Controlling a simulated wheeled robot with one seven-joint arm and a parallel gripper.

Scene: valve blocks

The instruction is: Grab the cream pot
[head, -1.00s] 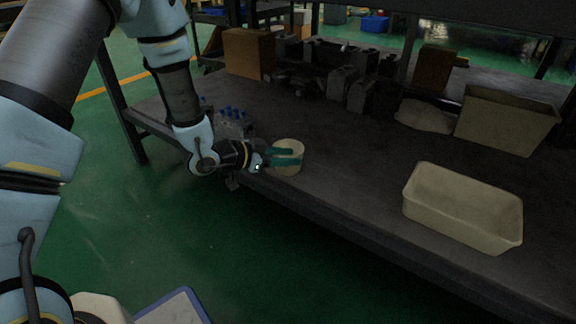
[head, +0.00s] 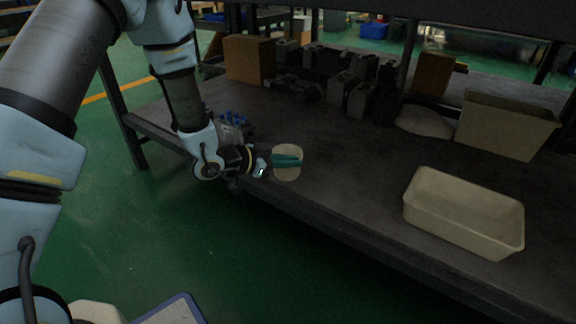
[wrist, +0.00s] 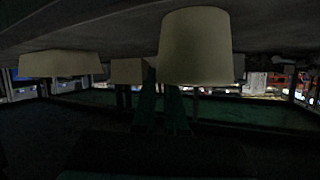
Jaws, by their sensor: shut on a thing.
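The cream pot (head: 287,175) is at the front edge of the dark table, left of centre in the head view. My gripper (head: 286,161) comes from the left, with its green fingers across the pot, shut on it. The fingers hide the pot's middle. In the wrist view, which looks upside down, the pot (wrist: 196,45) is large and close, beside the green fingers (wrist: 160,108). I cannot tell if the pot is clear of the table.
A cream open bin (head: 462,220) sits at the table's front right, and another bin (head: 507,125) stands behind it. Grey blocks (head: 350,90) and brown boxes (head: 249,60) stand at the back. A blue-topped part (head: 232,125) is near my wrist. The table between pot and front bin is clear.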

